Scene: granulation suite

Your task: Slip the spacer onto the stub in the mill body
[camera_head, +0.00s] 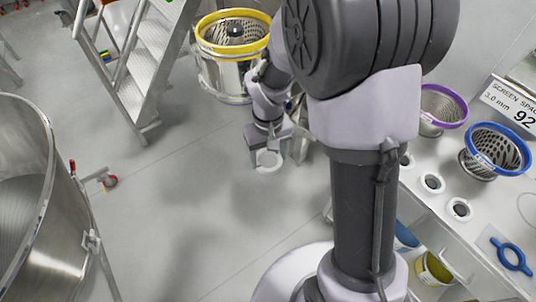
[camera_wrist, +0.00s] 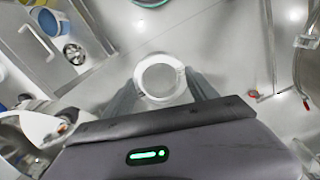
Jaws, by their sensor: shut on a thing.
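My gripper (camera_head: 269,158) is shut on a white ring-shaped spacer (camera_head: 268,170), held in the air with pale floor behind it. In the wrist view the spacer (camera_wrist: 138,82) sits between the two fingers, its round opening facing the camera. The mill body (camera_head: 226,76) is a steel drum with a yellow rim, up and left of my gripper in the head view. A dark stub (camera_head: 235,33) shows in the middle of its perforated interior. The spacer is apart from the stub. My arm partly covers the drum's right side.
A bench (camera_head: 466,240) at right carries a purple-rimmed screen (camera_head: 443,105), a blue-rimmed screen (camera_head: 497,150), several small rings, a blue tool (camera_head: 511,256) and a sign (camera_head: 510,100). Metal steps (camera_head: 135,75) stand left of the mill. A large steel vessel (camera_head: 30,200) fills the lower left.

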